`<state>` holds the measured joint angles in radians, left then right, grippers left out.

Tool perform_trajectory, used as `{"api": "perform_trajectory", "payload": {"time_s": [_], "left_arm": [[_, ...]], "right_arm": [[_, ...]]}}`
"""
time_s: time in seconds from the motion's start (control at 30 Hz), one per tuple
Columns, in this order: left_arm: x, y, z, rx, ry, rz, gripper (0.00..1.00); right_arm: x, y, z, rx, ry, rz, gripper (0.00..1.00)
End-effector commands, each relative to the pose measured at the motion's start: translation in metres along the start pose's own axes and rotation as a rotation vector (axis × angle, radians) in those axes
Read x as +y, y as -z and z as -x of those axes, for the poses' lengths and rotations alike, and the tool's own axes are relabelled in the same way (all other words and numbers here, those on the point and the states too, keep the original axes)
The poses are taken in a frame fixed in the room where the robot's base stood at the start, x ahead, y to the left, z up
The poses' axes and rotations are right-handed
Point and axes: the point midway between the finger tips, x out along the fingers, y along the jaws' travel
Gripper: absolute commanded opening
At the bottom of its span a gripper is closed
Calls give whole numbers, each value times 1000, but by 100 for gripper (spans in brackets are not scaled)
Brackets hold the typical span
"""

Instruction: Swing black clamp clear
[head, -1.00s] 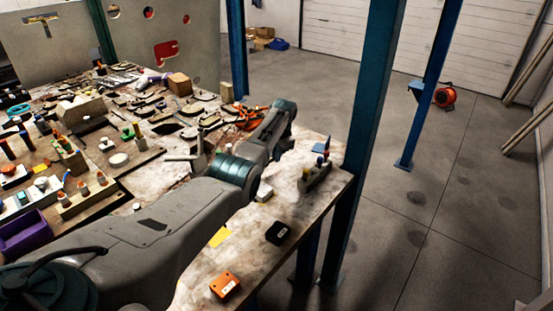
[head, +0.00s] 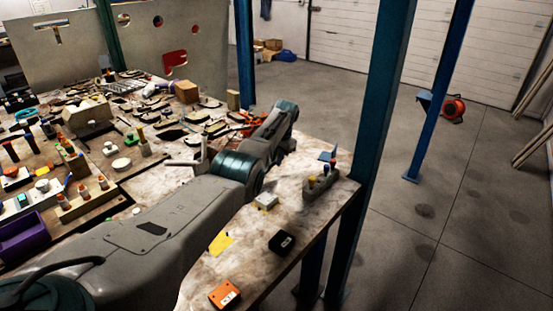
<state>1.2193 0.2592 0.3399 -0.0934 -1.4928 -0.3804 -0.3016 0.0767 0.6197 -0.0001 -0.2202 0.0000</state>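My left arm (head: 236,168) comes in from the lower left and lies across the front half of the table. Its far end reaches a dark rounded joint (head: 284,108) near the table's back right edge. I cannot make out the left fingertips, so their opening is unclear. A black flat piece (head: 172,135) lies among several dark and tan clamp-like pieces left of the arm; I cannot tell whether it is the black clamp. An orange tool (head: 250,120) lies partly hidden behind the arm. My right gripper is not in view.
The cluttered table (head: 225,280) holds a black box (head: 281,242), an orange box (head: 224,294), a grey block with knobs (head: 321,183) and a purple bin (head: 22,236). A blue post (head: 372,130) stands at its right edge.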

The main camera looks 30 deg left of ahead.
Motion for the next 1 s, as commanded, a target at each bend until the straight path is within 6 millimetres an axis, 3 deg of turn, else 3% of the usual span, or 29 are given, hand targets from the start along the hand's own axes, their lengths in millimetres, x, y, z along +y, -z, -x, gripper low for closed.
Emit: {"api": "perform_trajectory", "payload": {"time_s": [0.07, 0.47, 0.63, 1.0], "left_arm": [[0, 0, 1, 1, 0, 0, 34], [0, 0, 6, -2, 0, -1, 34], [0, 0, 30, 1, 1, -1, 34], [1, 1, 96, 2, 0, 0, 34]], "right_arm": [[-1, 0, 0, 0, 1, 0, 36], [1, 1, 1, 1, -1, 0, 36], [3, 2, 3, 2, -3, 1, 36], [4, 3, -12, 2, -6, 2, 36]]}}
